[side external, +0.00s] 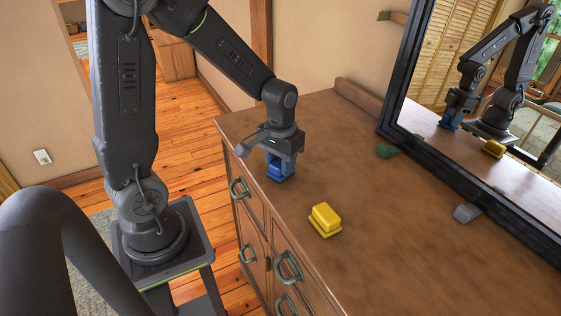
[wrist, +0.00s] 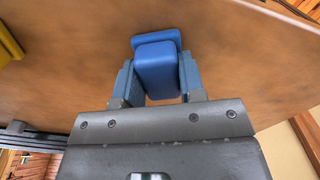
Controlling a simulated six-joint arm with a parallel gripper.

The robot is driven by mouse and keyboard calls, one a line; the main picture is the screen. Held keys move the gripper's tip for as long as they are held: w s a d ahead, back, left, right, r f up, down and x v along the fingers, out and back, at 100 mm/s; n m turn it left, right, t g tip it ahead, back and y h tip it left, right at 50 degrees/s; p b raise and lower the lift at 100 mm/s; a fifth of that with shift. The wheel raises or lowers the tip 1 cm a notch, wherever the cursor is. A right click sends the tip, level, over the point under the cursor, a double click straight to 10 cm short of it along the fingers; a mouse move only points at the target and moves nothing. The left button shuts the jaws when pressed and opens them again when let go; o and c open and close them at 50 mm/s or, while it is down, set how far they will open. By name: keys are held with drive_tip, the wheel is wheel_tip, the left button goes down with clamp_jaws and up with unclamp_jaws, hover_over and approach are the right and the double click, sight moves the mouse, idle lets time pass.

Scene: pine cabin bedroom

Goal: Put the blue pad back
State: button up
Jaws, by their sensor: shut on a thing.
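The blue pad (side external: 275,172) is at the left part of the wooden dresser top, under my gripper (side external: 281,168). In the wrist view the blue pad (wrist: 157,68) is between the two fingers of my gripper (wrist: 156,82), which are shut on it. It has a raised block over a wider base, and part of that base shows beyond the block. Whether the pad touches the dresser top or is slightly above it, I cannot tell.
A yellow block on a yellow base (side external: 324,220) stands on the dresser top (side external: 400,245), right of my gripper. A black-framed mirror (side external: 470,190) stands along the back and reflects my arm. A small grey piece (side external: 467,213) and a green piece (side external: 387,151) are by its frame.

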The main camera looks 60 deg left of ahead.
drive_tip(key=o, duration=0.8)
drive_tip(key=shift+f, duration=0.1)
wheel_tip(320, 180, up, 11)
drive_tip(key=s+d+r+m+t, duration=0.1)
drive_tip(key=s+d+t, duration=0.1)
drive_tip(key=s, duration=0.1)
drive_tip(key=s+d+r+m+t, duration=0.1)
drive_tip(key=s+d+r+m, duration=0.1)
drive_tip(key=s+d, duration=0.1)
drive_tip(key=s+d+r+m+t, duration=0.1)
drive_tip(key=s+d+t, duration=0.1)
drive_tip(key=s+d, duration=0.1)
drive_tip(key=shift+s+d+r+m+t, duration=0.25)
drive_tip(key=shift+s+r+m+t, duration=0.1)
drive_tip(key=shift+s, duration=0.35)
